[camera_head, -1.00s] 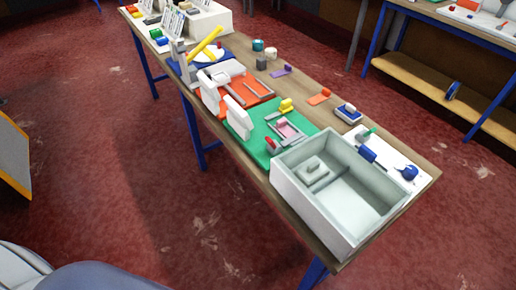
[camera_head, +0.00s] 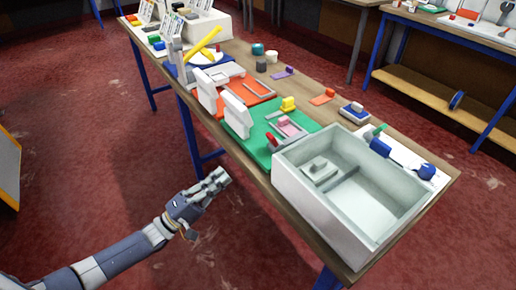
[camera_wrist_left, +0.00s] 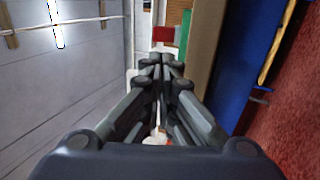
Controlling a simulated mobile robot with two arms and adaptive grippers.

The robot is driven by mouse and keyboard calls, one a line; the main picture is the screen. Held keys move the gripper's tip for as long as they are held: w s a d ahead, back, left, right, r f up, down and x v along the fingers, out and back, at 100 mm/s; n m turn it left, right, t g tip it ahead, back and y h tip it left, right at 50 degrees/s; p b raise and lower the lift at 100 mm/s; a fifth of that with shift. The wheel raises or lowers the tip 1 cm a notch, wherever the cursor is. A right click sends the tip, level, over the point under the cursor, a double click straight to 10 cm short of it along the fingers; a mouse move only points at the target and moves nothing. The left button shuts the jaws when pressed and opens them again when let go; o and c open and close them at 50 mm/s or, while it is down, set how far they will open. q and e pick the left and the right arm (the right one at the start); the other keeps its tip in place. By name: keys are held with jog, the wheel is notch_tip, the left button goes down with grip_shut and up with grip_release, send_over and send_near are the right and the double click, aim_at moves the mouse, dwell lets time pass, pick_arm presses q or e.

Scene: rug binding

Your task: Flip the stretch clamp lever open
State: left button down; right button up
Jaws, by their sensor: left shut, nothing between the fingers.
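My left gripper (camera_head: 222,176) is shut and empty, in front of the workbench's near edge and apart from everything on it. Its closed fingers also show in the left wrist view (camera_wrist_left: 162,62). A long yellow lever (camera_head: 204,44) stands tilted upward over the blue mat (camera_head: 216,66) at the far part of the bench. A small red handle (camera_head: 272,139) sits on the green mat (camera_head: 258,147), beside a grey frame with a pink piece (camera_head: 288,125). I cannot tell which of these is the stretch clamp lever. My right gripper is not in view.
A large pale grey bin (camera_head: 300,192) stands at the bench's near right end. Two white upright blocks (camera_head: 237,115) stand along the near edge. A white sheet (camera_head: 405,156) with blue pieces lies behind the bin. The red floor before the bench is clear.

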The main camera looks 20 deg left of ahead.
aim_at(258, 155)
pick_arm(q)
jog(key=shift+r, duration=0.1)
jog(key=p+x, duration=0.1)
jog(key=x, duration=1.1)
jog(key=shift+w+d, duration=0.15)
jog(key=shift+w, duration=0.15)
jog(key=shift+w+d+r, duration=0.3)
jog(key=shift+w+d, duration=0.1)
jog(key=shift+w, duration=0.1)
